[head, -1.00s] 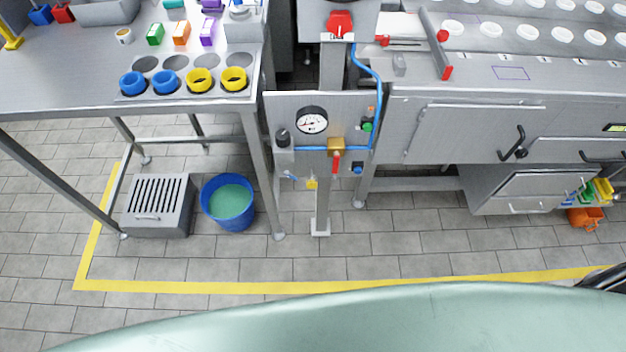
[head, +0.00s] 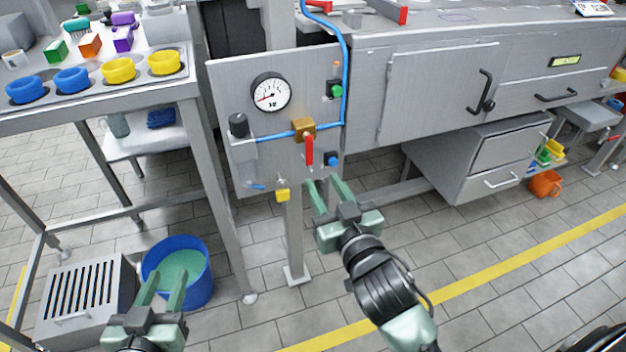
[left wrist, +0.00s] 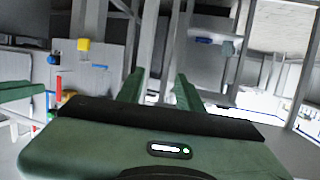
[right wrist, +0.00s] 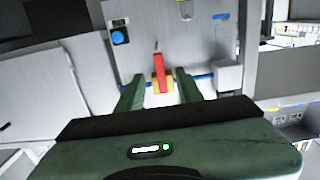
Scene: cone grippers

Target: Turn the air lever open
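In the right wrist view the lever (right wrist: 159,72) appears between and beyond the two fingers. My right gripper (head: 328,188) is open and empty, just below the lever in the head view, apart from it. My left gripper (head: 168,284) is open and empty at lower left, in front of the blue bucket (head: 200,262). The lever also shows small at the left of the left wrist view (left wrist: 59,88).
A table with coloured rings (head: 119,69) stands left. A grey cabinet (head: 437,90) stands right. The floor in front is clear.

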